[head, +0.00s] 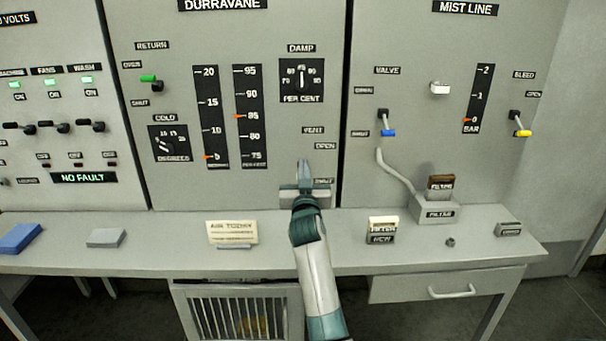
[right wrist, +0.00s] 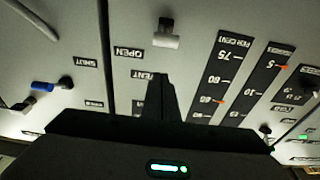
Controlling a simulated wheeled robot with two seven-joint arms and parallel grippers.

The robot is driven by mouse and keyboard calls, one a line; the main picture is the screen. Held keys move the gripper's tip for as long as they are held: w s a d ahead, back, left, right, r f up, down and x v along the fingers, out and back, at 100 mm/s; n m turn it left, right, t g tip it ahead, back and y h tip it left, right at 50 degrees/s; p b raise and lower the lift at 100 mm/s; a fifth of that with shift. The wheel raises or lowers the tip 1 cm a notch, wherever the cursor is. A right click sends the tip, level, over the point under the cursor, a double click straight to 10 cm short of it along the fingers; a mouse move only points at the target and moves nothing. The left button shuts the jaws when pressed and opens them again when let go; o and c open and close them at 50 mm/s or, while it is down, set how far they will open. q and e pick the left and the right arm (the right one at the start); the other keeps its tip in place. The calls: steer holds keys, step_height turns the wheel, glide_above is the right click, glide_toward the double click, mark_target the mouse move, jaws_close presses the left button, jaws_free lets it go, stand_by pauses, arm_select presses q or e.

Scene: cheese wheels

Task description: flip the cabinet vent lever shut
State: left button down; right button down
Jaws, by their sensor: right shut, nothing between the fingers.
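The vent lever (right wrist: 166,38) shows in the right wrist view, which looks at the panel upside down. It has a pale handle on a dark pivot, with the handle on the side of the OPEN label (right wrist: 128,53). In the head view my right gripper hides it. My right gripper (head: 303,165) is shut and empty in front of the cabinet panel, left of the OPEN label. Its dark fingers (right wrist: 160,82) also show in the right wrist view, partly over the VENT label. They appear apart from the handle. My left gripper is out of view.
Right of the panel seam are a blue-tipped valve lever (head: 387,131), a hose and a filter holder (head: 436,212). A card sign (head: 232,232) stands left of my forearm on the bench (head: 160,255). A green-tipped lever (head: 149,80) is at upper left.

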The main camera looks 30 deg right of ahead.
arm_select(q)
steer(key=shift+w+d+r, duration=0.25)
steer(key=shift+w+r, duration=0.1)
arm_select(e)
steer(key=f, duration=0.2)
steer(key=w+f, duration=0.1)
steer(key=shift+d+f, duration=0.25)
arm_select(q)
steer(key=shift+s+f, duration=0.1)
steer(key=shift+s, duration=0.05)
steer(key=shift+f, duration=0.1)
arm_select(e)
steer(key=shift+f, duration=0.1)
